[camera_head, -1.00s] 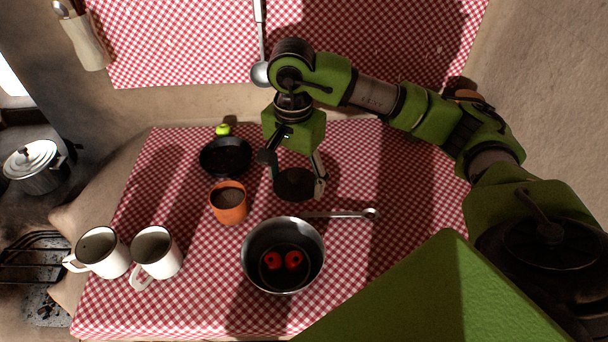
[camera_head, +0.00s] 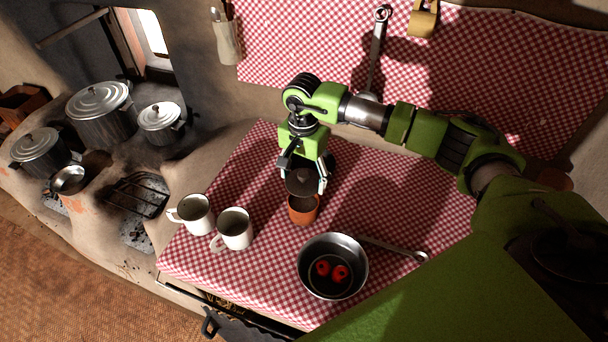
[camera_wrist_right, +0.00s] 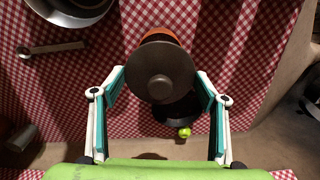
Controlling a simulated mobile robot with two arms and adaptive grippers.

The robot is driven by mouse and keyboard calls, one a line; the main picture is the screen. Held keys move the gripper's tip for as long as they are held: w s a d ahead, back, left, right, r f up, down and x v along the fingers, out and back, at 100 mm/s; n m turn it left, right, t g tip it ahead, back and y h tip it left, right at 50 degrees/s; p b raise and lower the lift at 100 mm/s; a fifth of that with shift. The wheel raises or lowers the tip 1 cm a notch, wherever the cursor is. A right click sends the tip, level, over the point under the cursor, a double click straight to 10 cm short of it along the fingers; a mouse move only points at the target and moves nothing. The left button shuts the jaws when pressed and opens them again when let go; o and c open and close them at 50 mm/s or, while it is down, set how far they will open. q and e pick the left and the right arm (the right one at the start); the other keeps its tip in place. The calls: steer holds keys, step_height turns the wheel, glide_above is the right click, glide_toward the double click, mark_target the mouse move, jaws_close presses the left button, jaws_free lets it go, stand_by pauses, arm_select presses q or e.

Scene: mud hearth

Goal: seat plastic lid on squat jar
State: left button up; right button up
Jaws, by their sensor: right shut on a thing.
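The plastic lid is a dark round disc (camera_head: 302,184) with a small knob, held in my right gripper (camera_head: 304,177). In the right wrist view the lid (camera_wrist_right: 160,73) sits between the fingers of the gripper (camera_wrist_right: 160,80). The squat jar is the orange pot (camera_head: 302,212) on the checked cloth. In the head view the lid hangs just above and behind its rim, covering part of the opening. In the right wrist view the lid hides most of the jar (camera_wrist_right: 160,35), leaving an orange edge. Whether lid and jar touch, I cannot tell. My left gripper is out of view.
Two white mugs (camera_head: 235,228) stand left of the jar. A metal pan (camera_head: 333,238) with red items is in front, to the right, its handle pointing right. A black dish (camera_wrist_right: 178,112) and a green fruit (camera_wrist_right: 184,132) lie nearby. The cloth at right is clear.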

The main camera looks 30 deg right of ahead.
mark_target(303, 185)
steer(key=shift+f+b, duration=0.4)
steer(key=shift+f, duration=0.55)
steer(key=shift+f+b, duration=0.3)
steer(key=shift+f, duration=0.45)
steer(key=shift+f+b, duration=0.75)
steer(key=shift+f, duration=0.2)
steer(key=shift+f+b, duration=0.45)
steer(key=shift+r, duration=0.1)
steer(key=shift+b, duration=0.55)
steer(key=shift+f+b, duration=0.8)
steer(key=shift+b, duration=0.25)
